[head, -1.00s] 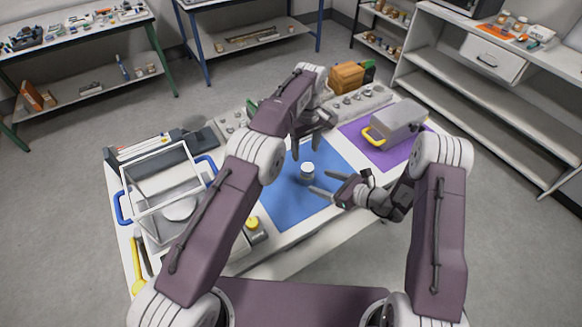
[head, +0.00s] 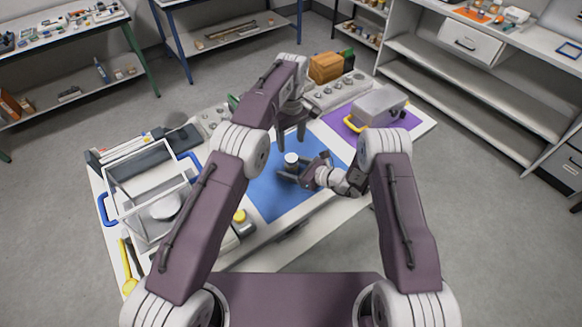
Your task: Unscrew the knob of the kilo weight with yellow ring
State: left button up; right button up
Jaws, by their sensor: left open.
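A small cylindrical weight with a pale top (head: 291,160) stands upright on the blue mat (head: 268,203). No yellow ring can be made out on it at this size. My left gripper (head: 290,142) points down just above and behind the weight, with its fingers apart and nothing between them. My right gripper (head: 289,174) reaches in low from the right, with its fingers at the weight's lower body. One finger shows in front of it; whether they grip it is not clear.
A glass-walled balance (head: 150,195) with blue handles stands left. A yellow-topped item (head: 240,216) sits at the mat's front left. A grey case (head: 378,106) lies on a purple mat (head: 340,124) at right. A row of weights (head: 335,92) and an orange-brown box (head: 325,67) stand behind.

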aim_at(292, 158)
grip_shut()
pick_arm(q)
jog(key=m, duration=0.3)
jog(key=shift+m, duration=0.3)
jog(key=m, duration=0.6)
jog(key=shift+m, duration=0.3)
jog(key=m, duration=1.9)
jog(key=shift+m, duration=0.4)
jog(key=m, duration=0.5)
jog(key=shift+d+m, duration=0.1)
jog(key=shift+m, duration=0.2)
jog(key=m, duration=0.5)
notch_tip(292, 158, down, 8)
pick_arm(e)
jog(key=shift+r, duration=0.1)
